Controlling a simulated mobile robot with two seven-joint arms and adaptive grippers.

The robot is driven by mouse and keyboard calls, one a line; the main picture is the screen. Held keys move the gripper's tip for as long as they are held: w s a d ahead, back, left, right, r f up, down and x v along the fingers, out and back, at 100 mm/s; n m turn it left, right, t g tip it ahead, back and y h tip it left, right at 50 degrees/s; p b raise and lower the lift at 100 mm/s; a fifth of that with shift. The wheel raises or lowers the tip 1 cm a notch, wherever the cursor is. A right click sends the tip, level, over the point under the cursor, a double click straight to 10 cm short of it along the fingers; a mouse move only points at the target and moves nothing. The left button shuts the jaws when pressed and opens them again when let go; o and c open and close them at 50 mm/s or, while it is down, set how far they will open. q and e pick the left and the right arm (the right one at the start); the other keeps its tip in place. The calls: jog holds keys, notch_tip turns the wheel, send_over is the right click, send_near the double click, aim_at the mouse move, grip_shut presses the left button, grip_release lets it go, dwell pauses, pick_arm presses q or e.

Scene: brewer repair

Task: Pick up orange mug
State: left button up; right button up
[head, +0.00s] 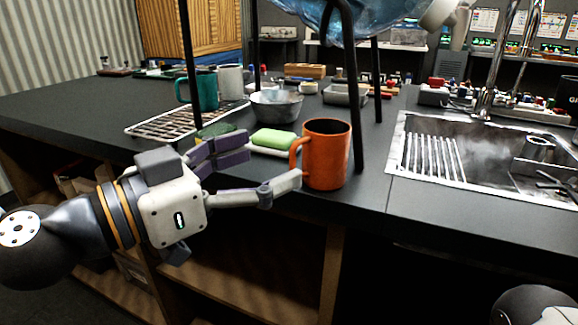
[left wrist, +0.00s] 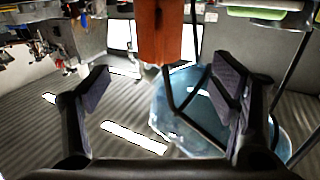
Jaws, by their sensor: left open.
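The orange mug (head: 327,155) stands upright near the counter's front edge in the head view, its handle facing left toward my left gripper. My left gripper (head: 268,165) is open and empty, just left of the mug. One finger reaches close to the lower handle side; I cannot tell whether it touches. The other finger, with purple pads, is farther back and left. In the left wrist view the mug (left wrist: 165,32) shows at the top centre, between and beyond the open fingers (left wrist: 163,85). The rest of it is cut off by the frame.
A green sponge (head: 273,138) lies just behind-left of the mug, with a metal bowl (head: 276,106) farther back. Black stand legs (head: 358,90) rise close to the mug's right. A teal mug (head: 203,91) stands by a wire rack (head: 165,123). The sink (head: 460,165) is right.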

aim_at(309, 146)
pick_arm(q)
jog(key=x, duration=1.1)
jog(key=shift+d+f, duration=0.1)
jog(key=shift+f, duration=0.05)
jog(key=c, duration=1.4)
jog(key=shift+c, duration=0.2)
pick_arm(e)
jog(key=shift+s+d+f, duration=0.15)
jog(key=shift+s+f, duration=0.1)
jog(key=shift+s, duration=0.05)
pick_arm(q)
jog(key=shift+r, duration=0.65)
notch_tip(309, 146, up, 2)
jog(key=shift+r+p, duration=0.15)
jog(key=shift+p, duration=0.2)
jog(key=s+r+p, duration=0.2)
jog(key=s+r, duration=0.2)
jog(key=s, duration=0.3)
jog(key=s+d+r+p, duration=0.1)
jog(key=s+r, duration=0.4)
jog(key=s, duration=0.2)
jog(key=shift+d+r+p, duration=0.25)
jog(key=shift+d+p, duration=0.05)
jog(key=shift+p, duration=0.1)
pick_arm(e)
jog(key=w+r+t, duration=0.1)
jog(key=w+r, duration=0.3)
jog(key=r, duration=0.1)
jog(key=shift+w, duration=0.2)
jog(key=shift+r, duration=0.1)
